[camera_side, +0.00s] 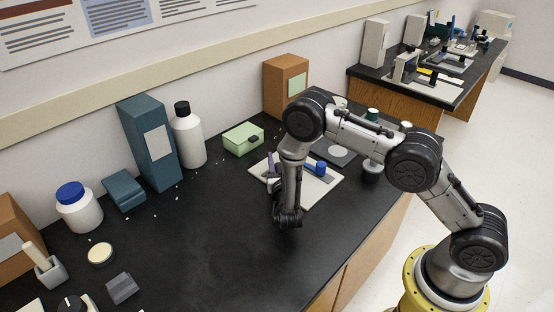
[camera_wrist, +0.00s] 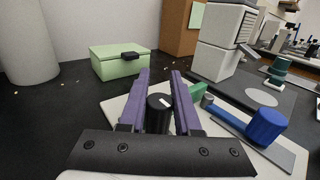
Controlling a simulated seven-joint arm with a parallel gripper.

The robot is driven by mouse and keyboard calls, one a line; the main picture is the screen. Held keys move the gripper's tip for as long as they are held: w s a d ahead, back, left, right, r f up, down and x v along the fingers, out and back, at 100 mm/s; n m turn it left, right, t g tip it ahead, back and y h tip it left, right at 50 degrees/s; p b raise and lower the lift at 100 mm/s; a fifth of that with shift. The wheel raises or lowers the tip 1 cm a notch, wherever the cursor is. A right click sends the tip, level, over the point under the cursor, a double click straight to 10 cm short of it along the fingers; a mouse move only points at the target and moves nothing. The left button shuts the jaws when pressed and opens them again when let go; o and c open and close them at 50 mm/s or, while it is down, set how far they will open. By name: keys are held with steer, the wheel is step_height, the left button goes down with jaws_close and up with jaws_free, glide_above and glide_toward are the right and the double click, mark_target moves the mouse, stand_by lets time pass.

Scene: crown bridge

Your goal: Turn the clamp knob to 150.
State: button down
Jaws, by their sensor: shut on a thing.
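The clamp knob (camera_wrist: 160,118) is a black upright cylinder with a white mark on its top. It stands at the white base board (camera_wrist: 118,106) in the wrist view. My gripper (camera_wrist: 161,76) has two purple fingers, one on each side of the knob, and is shut on it. In the side view my gripper (camera_side: 271,170) reaches down at the left part of the white board (camera_side: 318,196); the knob is hidden there behind my wrist. No scale or number around the knob can be read.
On the board a blue cylinder (camera_wrist: 266,126) and a green block (camera_wrist: 196,92) stand right of the knob. A light green box (camera_wrist: 118,62) is behind it. A white device (camera_wrist: 222,40) stands at the back right. The bench (camera_side: 210,235) front left of the board is clear.

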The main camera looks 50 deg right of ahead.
steer(key=shift+m, duration=0.3)
steer(key=m+g+h, duration=0.1)
steer(key=g+h, duration=0.1)
steer(key=m+g+h, duration=0.1)
steer(key=shift+s+d+m+g, duration=0.2)
steer(key=shift+s+m+g, duration=0.05)
steer(key=shift+m+g, duration=0.05)
steer(key=m+g+h, duration=0.1)
steer(key=g, duration=0.1)
steer(key=m+g+h, duration=0.1)
steer(key=m+g, duration=0.1)
steer(key=g, duration=0.1)
steer(key=shift+s+d+m+h, duration=0.2)
steer(key=shift+s+m+h, duration=0.1)
steer(key=shift+s+h, duration=0.1)
steer(key=m+g, duration=0.1)
steer(key=g, duration=0.1)
steer(key=m+g, duration=0.1)
steer(key=g, duration=0.1)
steer(key=s+m+g, duration=0.1)
steer(key=shift+d+m+g+h, duration=0.1)
steer(key=shift+m+g+h, duration=0.2)
steer(key=shift+g+h, duration=0.1)
steer(key=shift+s+m+g+y, duration=0.2)
steer(key=shift+m+g, duration=0.65)
steer(key=shift+g, duration=0.45)
steer(key=shift+s+m+g+y, duration=0.2)
steer(key=shift+m+g, duration=0.65)
steer(key=shift+g, duration=0.45)
